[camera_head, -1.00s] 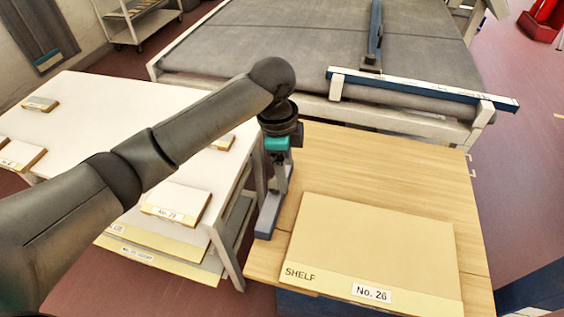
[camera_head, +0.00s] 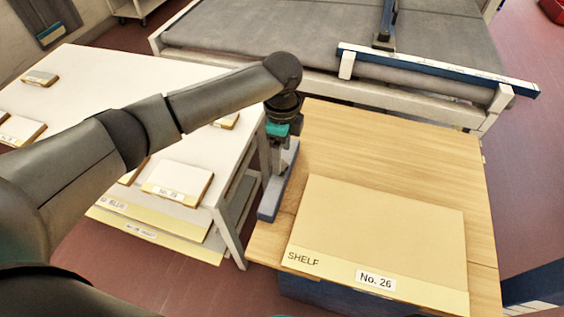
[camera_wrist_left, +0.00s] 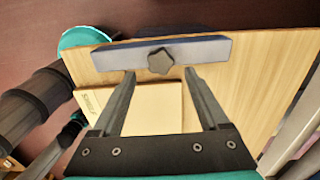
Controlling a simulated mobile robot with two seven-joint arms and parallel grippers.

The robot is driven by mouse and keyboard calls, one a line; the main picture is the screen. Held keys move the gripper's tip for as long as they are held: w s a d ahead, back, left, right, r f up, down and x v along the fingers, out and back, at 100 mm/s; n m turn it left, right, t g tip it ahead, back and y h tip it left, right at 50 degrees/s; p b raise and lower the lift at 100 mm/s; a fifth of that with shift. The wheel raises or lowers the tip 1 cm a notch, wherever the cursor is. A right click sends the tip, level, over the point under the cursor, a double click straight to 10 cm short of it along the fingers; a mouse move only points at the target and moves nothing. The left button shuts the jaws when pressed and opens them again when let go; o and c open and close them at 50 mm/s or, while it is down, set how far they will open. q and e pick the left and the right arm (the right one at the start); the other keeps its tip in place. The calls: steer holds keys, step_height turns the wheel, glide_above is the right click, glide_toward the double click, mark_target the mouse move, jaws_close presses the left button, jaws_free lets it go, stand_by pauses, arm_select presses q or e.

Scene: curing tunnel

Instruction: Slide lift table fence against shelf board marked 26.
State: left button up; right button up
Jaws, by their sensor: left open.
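The shelf board marked No. 26 (camera_head: 380,232) lies flat on the wooden top of the lift table (camera_head: 420,150). The fence (camera_head: 274,198), a blue-grey bar, lies along the top's left edge. A gap of bare wood shows between fence and board. In the left wrist view the fence (camera_wrist_left: 205,49) carries a dark star-shaped knob (camera_wrist_left: 160,61), and the board (camera_wrist_left: 150,108) lies nearer the gripper's base. My left gripper (camera_wrist_left: 160,73) is open over the fence, its fingertips on either side of the knob; I cannot tell whether they touch it. My right gripper is not in view.
A white table (camera_head: 100,85) with several small labelled boards stands close at left, with large boards on its lower shelf. A grey-topped conveyor (camera_head: 280,35) with a blue-and-white rail (camera_head: 440,70) stands behind the lift table.

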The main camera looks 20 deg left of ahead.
arm_select(q)
steer(key=shift+f, duration=1.85)
jaws_close()
